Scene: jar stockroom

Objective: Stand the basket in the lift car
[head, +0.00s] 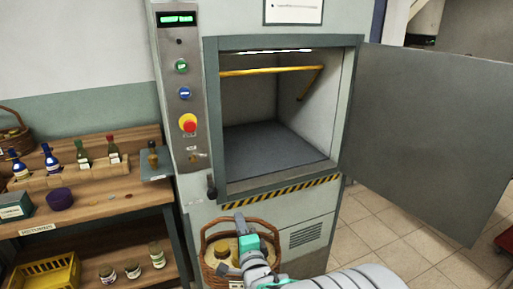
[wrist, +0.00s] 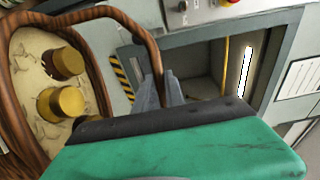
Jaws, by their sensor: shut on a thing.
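The wicker basket (head: 213,248) hangs in front of the lift's lower front panel in the head view, below the sill. It holds jars with yellow lids (wrist: 66,63) on a pale lining, as the wrist view shows. My gripper (wrist: 160,92) is shut on the basket's handle (wrist: 148,45); the arm hides part of the basket in the head view. The lift car (head: 265,145) is open and empty, with a grey floor and a yellow rail inside. It also shows in the wrist view (wrist: 190,75), beyond the gripper.
The lift door (head: 430,130) stands swung open to the right. A control panel (head: 183,95) with buttons is left of the opening. A striped sill edge (head: 280,192) runs below it. A wooden shelf (head: 105,205) with bottles stands at left. Tiled floor is clear at right.

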